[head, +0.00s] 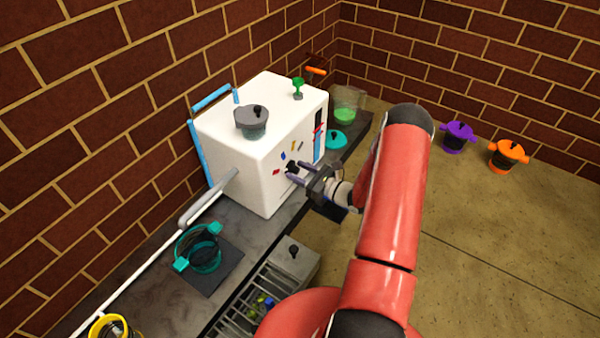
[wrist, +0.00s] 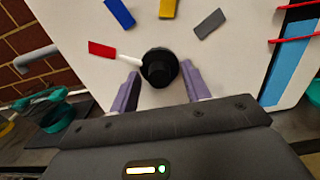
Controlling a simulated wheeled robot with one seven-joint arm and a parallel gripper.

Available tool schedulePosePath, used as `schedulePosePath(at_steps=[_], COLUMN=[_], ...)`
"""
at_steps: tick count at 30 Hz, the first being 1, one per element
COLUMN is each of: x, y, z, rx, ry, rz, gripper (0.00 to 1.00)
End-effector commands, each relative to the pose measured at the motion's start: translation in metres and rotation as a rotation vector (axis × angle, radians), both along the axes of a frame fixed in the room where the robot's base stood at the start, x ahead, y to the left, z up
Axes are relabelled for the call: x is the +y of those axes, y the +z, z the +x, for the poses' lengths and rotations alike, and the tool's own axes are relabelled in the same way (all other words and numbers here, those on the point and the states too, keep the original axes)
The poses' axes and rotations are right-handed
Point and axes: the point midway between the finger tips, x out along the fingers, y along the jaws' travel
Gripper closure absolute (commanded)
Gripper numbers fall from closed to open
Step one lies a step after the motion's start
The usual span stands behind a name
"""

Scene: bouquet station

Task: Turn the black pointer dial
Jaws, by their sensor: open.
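The black pointer dial (wrist: 159,68) is a round knob on the front face of a white box-shaped machine (head: 256,176). Its white pointer (wrist: 128,59) points left toward a red mark (wrist: 102,48). Blue (wrist: 120,13), yellow (wrist: 168,8) and grey (wrist: 209,24) marks curve above the dial. In the head view the dial (head: 292,167) is partly covered by my gripper. My gripper (wrist: 158,92) is open, with one purple finger on each side of the dial's lower part. I cannot tell whether the fingers touch it.
A grey lidded pot (head: 252,122) and a green knob (head: 298,84) are on the machine's top. A grey bar (head: 208,198) sticks out at its left. A teal pot (head: 200,248) stands on the dark counter (head: 150,278). Purple (head: 457,136) and orange (head: 508,154) pots stand at the right.

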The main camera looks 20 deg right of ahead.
Motion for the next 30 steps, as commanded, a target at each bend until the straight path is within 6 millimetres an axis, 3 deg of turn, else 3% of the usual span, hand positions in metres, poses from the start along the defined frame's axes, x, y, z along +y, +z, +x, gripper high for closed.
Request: schedulePosePath(at_steps=[5,15,30], x=[0.0,-0.0001,-0.0003], y=[0.0001,0.0001,0.001], z=[0.0,-0.0002,-0.0001], rx=[0.0,0.0,0.084], ry=[0.0,0.0,-0.001], rz=[0.0,0.0,0.129], gripper=[0.56,0.98,0.98])
